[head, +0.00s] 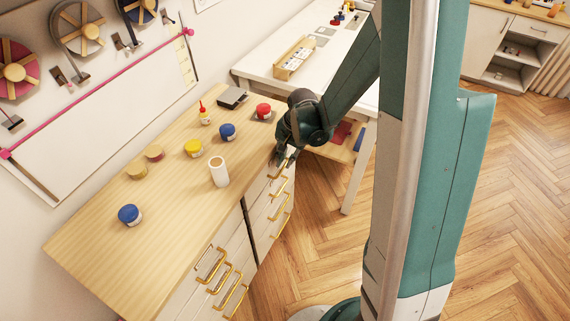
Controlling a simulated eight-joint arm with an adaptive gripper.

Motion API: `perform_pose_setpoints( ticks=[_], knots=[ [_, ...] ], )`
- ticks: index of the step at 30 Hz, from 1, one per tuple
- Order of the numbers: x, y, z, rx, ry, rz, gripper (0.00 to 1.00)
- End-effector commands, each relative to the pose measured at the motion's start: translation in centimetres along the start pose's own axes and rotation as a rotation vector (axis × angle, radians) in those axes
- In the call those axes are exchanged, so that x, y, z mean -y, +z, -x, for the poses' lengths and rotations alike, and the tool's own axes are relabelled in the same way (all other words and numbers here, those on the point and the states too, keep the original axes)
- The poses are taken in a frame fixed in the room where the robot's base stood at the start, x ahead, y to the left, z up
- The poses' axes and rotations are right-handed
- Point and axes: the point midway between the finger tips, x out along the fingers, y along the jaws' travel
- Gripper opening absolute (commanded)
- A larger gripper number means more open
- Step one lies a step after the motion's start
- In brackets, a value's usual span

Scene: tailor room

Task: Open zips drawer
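A wooden-topped cabinet (95,240) has two columns of pale drawers with gold handles. The far column of drawers (262,208) is below my gripper, and the near column (203,288) is closer to the camera. No label can be read, so I cannot tell which drawer is the zips drawer. My gripper (286,158) points down at the cabinet's front edge, by the top handle (277,171) of the far column. I cannot tell whether it touches that handle, or whether its fingers are open. The drawers look closed.
On the cabinet top are a white cylinder (219,171), blue jars (129,215), a yellow jar (193,148), a red jar (263,111) and a red-tipped bottle (205,115). A white table (262,65) stands behind my arm. The wooden floor (320,225) before the drawers is clear.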

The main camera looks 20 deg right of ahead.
Motion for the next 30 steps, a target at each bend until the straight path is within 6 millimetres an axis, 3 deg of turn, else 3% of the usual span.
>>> perform_pose_setpoints(
  ticks=[6, 18, 22, 30],
  knots=[
    [0.0, 0.0, -1.4, 0.0, 0.0, 0.0, 0.13],
    [0.0, 0.0, -1.7, 0.0, 0.0, 0.0, 0.13],
    [0.0, 0.0, -1.7, 0.0, 0.0, 0.0, 0.0],
    [-0.1, 0.0, -1.7, 0.0, 0.0, 0.0, 0.0]
  ],
)
